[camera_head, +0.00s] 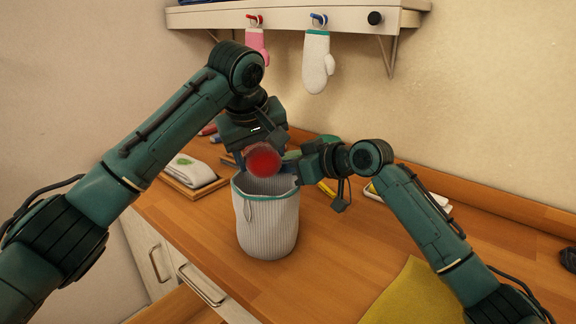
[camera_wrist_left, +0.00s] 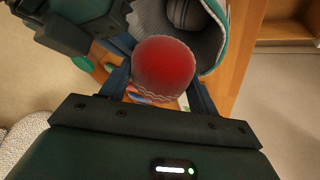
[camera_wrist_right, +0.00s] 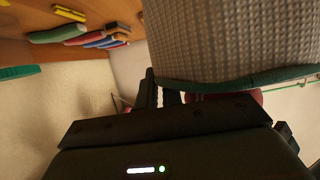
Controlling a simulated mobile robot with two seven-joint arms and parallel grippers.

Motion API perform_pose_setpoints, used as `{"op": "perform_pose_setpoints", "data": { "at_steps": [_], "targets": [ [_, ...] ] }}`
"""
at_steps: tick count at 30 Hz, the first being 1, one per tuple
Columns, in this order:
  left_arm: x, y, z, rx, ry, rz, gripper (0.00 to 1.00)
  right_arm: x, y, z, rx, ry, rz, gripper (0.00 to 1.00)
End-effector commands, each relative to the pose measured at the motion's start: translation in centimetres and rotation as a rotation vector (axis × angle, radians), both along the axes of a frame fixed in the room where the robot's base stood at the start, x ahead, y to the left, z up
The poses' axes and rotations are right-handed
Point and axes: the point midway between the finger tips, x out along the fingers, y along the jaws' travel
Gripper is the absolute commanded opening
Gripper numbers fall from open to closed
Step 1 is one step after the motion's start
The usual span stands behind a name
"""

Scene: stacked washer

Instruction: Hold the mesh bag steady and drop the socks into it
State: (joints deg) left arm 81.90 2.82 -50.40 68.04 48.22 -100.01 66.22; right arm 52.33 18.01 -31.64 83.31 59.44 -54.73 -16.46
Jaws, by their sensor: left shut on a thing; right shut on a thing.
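The mesh bag (camera_head: 267,225), pale, ribbed and teal-rimmed, stands upright and open on the wooden counter. My left gripper (camera_head: 256,148) is shut on a round red bundle (camera_head: 263,160), which looks like balled socks, held at the bag's mouth. In the left wrist view the bundle (camera_wrist_left: 165,62) sits between the fingers, beside the bag's teal rim (camera_wrist_left: 214,42). My right gripper (camera_head: 292,164) is shut on the bag's rim from the right. The right wrist view shows the bag wall (camera_wrist_right: 235,40) close to its fingers.
A wooden tray (camera_head: 215,186) with a folded white cloth lies left of the bag. A yellow cloth (camera_head: 408,295) lies at the front right. A wall shelf (camera_head: 290,17) with two hanging mitts is above. Drawers are below the counter's front edge.

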Motion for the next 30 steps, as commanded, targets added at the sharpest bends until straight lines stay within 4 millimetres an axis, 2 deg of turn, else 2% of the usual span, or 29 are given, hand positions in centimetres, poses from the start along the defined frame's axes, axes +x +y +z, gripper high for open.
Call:
{"op": "perform_pose_setpoints", "data": {
  "at_steps": [6,7,16,25,30],
  "targets": [
    [0.0,0.0,0.0,0.000,-0.001,0.001,0.39,0.0,0.0,-0.4,-0.004,0.007,0.000,0.00],
    [0.0,0.0,0.0,0.000,-0.001,0.001,0.61,0.0,0.0,-0.4,-0.004,0.007,0.000,0.00],
    [0.0,0.0,0.0,0.000,0.000,0.001,0.86,0.0,0.0,-0.4,-0.005,0.008,0.001,0.00],
    [-0.1,0.1,0.3,0.000,-0.001,0.000,0.86,0.0,0.0,-0.5,-0.005,0.008,0.001,0.00],
    [-1.1,0.3,2.5,-0.002,-0.004,0.000,0.86,0.0,0.0,-0.5,-0.005,0.008,0.001,0.00]
  ]
}}
